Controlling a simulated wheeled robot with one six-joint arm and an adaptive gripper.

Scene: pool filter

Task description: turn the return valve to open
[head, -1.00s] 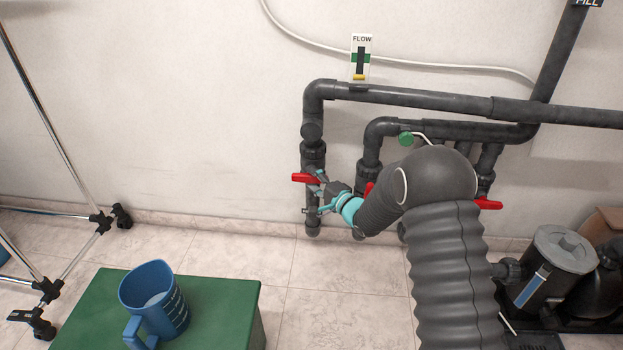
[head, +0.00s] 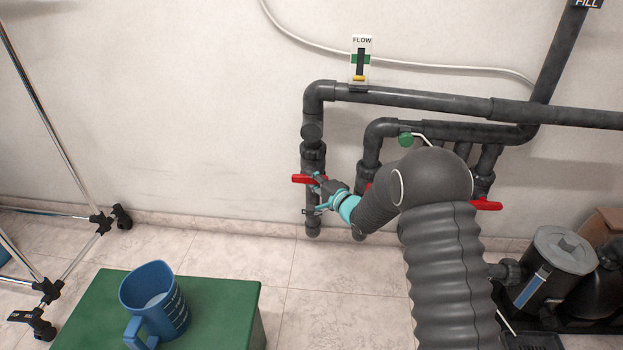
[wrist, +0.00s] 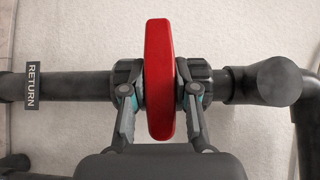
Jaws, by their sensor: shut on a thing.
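The return valve's red handle (wrist: 159,80) lies between the fingers of my gripper (wrist: 160,100) in the wrist view. It lies across the dark pipe (wrist: 70,86), which carries a RETURN label (wrist: 32,85). My gripper is shut on the handle, one finger on each side. In the head view the red handle (head: 309,179) sticks out to the left across the upright pipe (head: 312,215), with my gripper (head: 318,192) at it. Part of the handle is hidden by the gripper there.
Another red handle (head: 487,204) is at the right. A blue jug (head: 150,300) stands on a green table (head: 230,300). A metal rack (head: 60,140) stands at the left.

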